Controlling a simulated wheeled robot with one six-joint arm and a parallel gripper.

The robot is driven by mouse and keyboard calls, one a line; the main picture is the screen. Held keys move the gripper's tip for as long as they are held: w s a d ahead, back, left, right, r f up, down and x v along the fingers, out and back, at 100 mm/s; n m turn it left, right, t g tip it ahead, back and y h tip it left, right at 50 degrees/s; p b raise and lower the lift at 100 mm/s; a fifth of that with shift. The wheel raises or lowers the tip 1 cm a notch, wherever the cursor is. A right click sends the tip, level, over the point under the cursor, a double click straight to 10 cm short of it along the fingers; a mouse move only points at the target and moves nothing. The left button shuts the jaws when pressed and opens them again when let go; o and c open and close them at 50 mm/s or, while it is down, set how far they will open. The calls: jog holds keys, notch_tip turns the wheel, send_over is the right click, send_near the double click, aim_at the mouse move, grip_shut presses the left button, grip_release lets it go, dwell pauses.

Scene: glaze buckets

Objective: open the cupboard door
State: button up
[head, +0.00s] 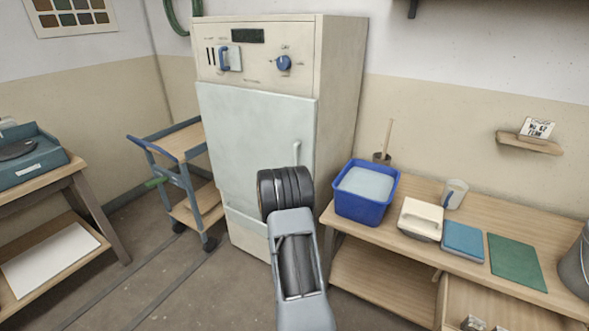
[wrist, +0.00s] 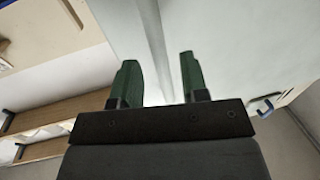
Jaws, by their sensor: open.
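The cupboard (head: 340,90) is a tall cream cabinet in the middle of the head view. Its pale grey-green door (head: 250,135) looks shut. A short upright handle (head: 297,153) is near the door's right edge, and my arm hides the area just below it. My gripper (wrist: 157,62) shows in the wrist view with two green fingers apart. A pale upright bar (wrist: 153,35), seemingly the handle, runs down between the fingers. I cannot tell whether it touches either finger. In the head view my arm hides the gripper.
A wooden bench (head: 460,210) stands to the right with a blue tub (head: 366,192), a white container (head: 420,219) and a green mat (head: 516,262). A blue-framed cart (head: 180,175) stands left of the cupboard. The floor (head: 165,285) in front is clear at the left.

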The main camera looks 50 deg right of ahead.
jog(key=shift+x, duration=1.7)
jog(key=shift+c, duration=0.5)
grip_shut()
